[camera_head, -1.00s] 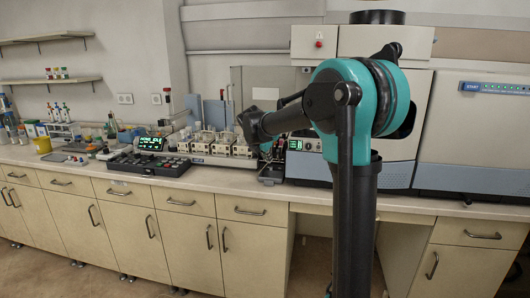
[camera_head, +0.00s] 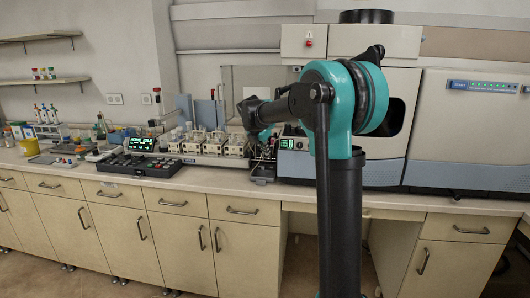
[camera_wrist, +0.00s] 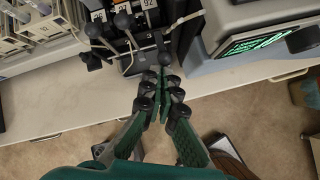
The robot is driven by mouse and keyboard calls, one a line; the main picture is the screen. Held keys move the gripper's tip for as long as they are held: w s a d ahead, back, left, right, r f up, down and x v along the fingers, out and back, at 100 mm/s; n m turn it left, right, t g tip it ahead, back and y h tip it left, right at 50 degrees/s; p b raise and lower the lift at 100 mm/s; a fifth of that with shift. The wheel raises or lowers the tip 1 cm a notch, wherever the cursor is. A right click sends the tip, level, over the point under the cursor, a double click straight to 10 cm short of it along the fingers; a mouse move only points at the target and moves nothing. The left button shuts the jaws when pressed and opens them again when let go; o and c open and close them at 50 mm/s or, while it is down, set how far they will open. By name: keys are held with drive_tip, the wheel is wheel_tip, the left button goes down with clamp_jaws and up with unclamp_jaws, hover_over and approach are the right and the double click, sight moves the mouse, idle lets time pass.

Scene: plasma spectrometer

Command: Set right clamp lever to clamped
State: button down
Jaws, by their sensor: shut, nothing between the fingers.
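In the wrist view, several dark levers with round black knobs stand on a small dark device (camera_wrist: 130,45) at the counter's front edge. One black ball knob (camera_wrist: 165,58) is right at my fingertips; I cannot tell whether they touch it. Other knobs, an upper one (camera_wrist: 122,20) and a left one (camera_wrist: 94,30), stand farther left. I cannot tell for sure which is the right clamp lever or how it is set. My gripper (camera_wrist: 166,76) has its green fingers together and empty. In the head view, the small device (camera_head: 263,170) is partly visible below my wrist, and my fingertips are not clear.
A spectrometer with a green display (camera_head: 295,143) stands just right of the device.

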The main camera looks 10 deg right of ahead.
drive_tip(key=shift+w+d+r, duration=0.1)
drive_tip(key=shift+w+r, duration=0.1)
drive_tip(key=w+r+g, duration=0.1)
drive_tip(key=g, duration=0.1)
drive_tip(key=w+d+r+g+y, duration=0.1)
drive_tip(key=w, duration=0.1)
drive_tip(key=shift+g, duration=0.4)
drive_tip(key=shift+r, duration=0.15)
drive_tip(key=shift+r, duration=0.65)
drive_tip(key=a+v, duration=0.1)
drive_tip(key=v, duration=1)
drive_tip(key=shift+s+a, duration=0.3)
drive_tip(key=shift+a, duration=0.05)
